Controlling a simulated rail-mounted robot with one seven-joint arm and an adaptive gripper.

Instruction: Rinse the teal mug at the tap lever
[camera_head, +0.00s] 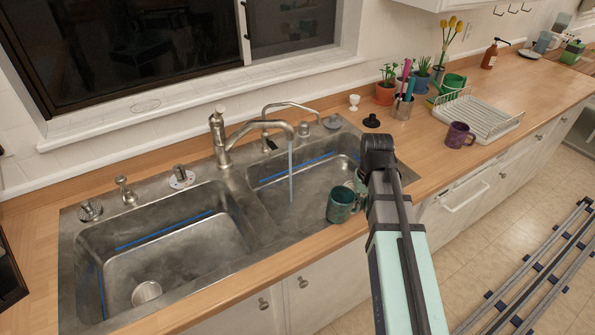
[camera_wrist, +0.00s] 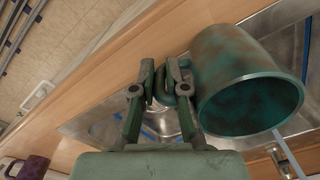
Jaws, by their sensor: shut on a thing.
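The teal mug (camera_head: 341,204), mottled with brown, is held above the front edge of the right sink basin. In the wrist view the mug (camera_wrist: 249,82) is to the right of my gripper (camera_wrist: 172,88), tilted with its open mouth toward the camera. My gripper is shut on the mug's handle; in the head view my arm hides most of the fingers. The tap (camera_head: 262,129) has its lever (camera_head: 215,117) on top. A stream of water (camera_head: 291,172) runs from the spout into the right basin. The stream is left of the mug, apart from it in the head view.
The left basin (camera_head: 165,245) is empty. A purple mug (camera_head: 459,135) and a white dish rack (camera_head: 480,117) stand on the counter to the right. Potted plants (camera_head: 386,90) and a utensil holder (camera_head: 403,107) stand behind. A second slim spout (camera_head: 290,106) rises behind the tap.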

